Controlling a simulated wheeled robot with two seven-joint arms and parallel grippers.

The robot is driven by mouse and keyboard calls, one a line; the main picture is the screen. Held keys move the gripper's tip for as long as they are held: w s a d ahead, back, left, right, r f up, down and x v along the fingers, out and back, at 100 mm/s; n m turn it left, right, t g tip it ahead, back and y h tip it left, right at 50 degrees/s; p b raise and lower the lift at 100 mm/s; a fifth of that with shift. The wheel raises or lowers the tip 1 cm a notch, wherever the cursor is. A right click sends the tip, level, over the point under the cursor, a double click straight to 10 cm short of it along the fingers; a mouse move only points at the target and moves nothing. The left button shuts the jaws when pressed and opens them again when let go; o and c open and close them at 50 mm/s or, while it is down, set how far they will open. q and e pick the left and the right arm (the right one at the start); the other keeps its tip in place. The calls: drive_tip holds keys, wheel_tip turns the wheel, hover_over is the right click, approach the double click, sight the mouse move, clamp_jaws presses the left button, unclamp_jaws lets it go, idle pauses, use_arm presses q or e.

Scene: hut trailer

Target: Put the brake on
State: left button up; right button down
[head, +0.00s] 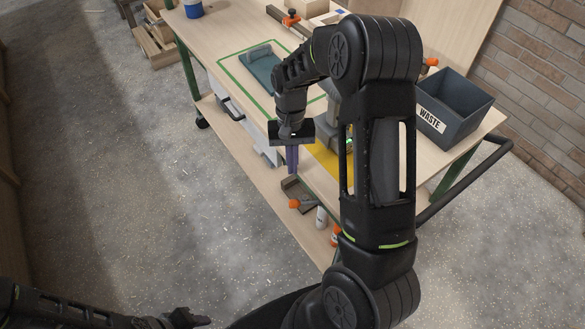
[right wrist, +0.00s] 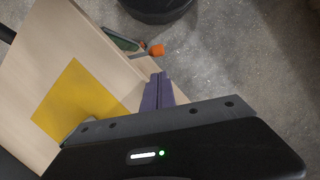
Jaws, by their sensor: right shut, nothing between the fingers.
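The wheeled workbench (head: 240,108) has a pale wooden top, green legs and a lower shelf. A dark caster (head: 202,122) shows at the foot of its left leg; I cannot make out a brake lever or its position. My right gripper (head: 292,170) points down at the bench's near edge, above the lower shelf. Its purple fingers are together and empty; they also show in the right wrist view (right wrist: 158,92). My left gripper (head: 188,318) is a dark shape at the bottom edge, far from the bench, its fingers unclear. My right arm hides much of the bench's right part.
A grey WASTE bin (head: 455,110) stands on the bench's right end, near a black push handle (head: 470,180). A yellow square (right wrist: 78,103) marks the top. Orange-ended tools (head: 296,203) lie on the lower shelf. The floor (head: 130,190) to the left is clear.

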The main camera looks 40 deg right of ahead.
sight(292, 204)
drive_tip(key=p+x, duration=0.1)
drive_tip(key=x, duration=0.7)
drive_tip(key=shift+f, duration=0.35)
drive_tip(key=shift+s+a, duration=0.15)
drive_tip(key=shift+s, duration=0.05)
drive_tip(key=shift+s+a+n+h+b, duration=0.2)
drive_tip(key=shift+s+a+n, duration=0.15)
drive_tip(key=shift+n, duration=0.4)
drive_tip(key=shift+s+a+n+h+b, duration=0.15)
drive_tip(key=shift+s+a+n, duration=0.2)
drive_tip(key=shift+n, duration=0.4)
drive_tip(key=s+n, duration=0.1)
drive_tip(key=s+a+n, duration=0.1)
drive_tip(key=n, duration=0.1)
drive_tip(key=shift+s+a+n+h+b, duration=0.15)
drive_tip(key=shift+n+h+b, duration=0.15)
drive_tip(key=shift+h+b, duration=0.1)
drive_tip(key=shift+s+a+n+h+b, duration=0.1)
drive_tip(key=shift+s+n+h+b, duration=0.2)
drive_tip(key=shift+s+n, duration=0.95)
drive_tip(key=shift+s+a+n+h+b, duration=0.1)
drive_tip(key=shift+s+n+h+b, duration=0.2)
drive_tip(key=shift+s+n, duration=0.9)
drive_tip(key=shift+w+n, duration=0.35)
drive_tip(key=shift+n, duration=0.2)
